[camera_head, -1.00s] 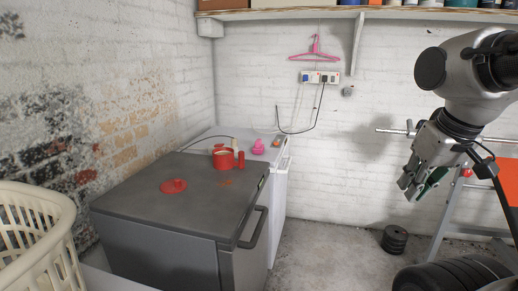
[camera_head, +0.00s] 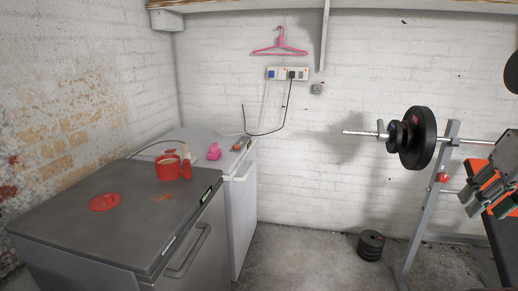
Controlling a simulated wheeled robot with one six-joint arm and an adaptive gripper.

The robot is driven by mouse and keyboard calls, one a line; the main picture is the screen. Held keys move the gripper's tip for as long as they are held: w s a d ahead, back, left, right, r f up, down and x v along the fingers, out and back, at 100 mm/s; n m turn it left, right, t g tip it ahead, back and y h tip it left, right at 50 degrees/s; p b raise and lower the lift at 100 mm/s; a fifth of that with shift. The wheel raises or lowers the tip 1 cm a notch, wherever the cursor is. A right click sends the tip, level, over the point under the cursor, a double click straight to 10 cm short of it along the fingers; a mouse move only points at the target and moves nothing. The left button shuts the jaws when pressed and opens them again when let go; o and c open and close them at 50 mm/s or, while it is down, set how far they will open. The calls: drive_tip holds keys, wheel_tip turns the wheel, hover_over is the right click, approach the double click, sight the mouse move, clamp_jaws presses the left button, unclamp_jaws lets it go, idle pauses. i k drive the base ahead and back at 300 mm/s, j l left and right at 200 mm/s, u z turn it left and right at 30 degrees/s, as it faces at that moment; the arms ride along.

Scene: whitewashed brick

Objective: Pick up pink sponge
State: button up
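A small pink object (camera_head: 214,152), which I take for the pink sponge, rests on top of the white appliance (camera_head: 241,172) against the back wall. It is too small for me to make out its exact shape. My gripper (camera_head: 484,203) is at the right edge of the view, far to the right of the pink object and in front of the weight bench. Its fingers look apart, with nothing seen between them.
A dark grey appliance (camera_head: 90,225) stands in front of the white one. A red pot (camera_head: 169,168) and a red lid (camera_head: 105,202) lie on it. A pink hanger (camera_head: 280,50) hangs on the wall. A barbell (camera_head: 420,137) and weight plates (camera_head: 371,245) stand right; bare floor lies between.

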sight(215, 154)
drive_tip(key=i+l, duration=0.3)
drive_tip(key=i+l+z, duration=0.15)
drive_tip(key=i, duration=0.35)
drive_tip(key=i+u, duration=0.45)
drive_tip(key=i+l+u, duration=0.1)
drive_tip(key=i+u, duration=0.35)
drive_tip(key=i+l+u, duration=0.25)
drive_tip(key=i+u, duration=0.25)
drive_tip(key=i+l+u, duration=0.3)
drive_tip(key=l+u, duration=0.15)
drive_tip(key=i+l+u, duration=0.25)
drive_tip(key=l+u, duration=0.2)
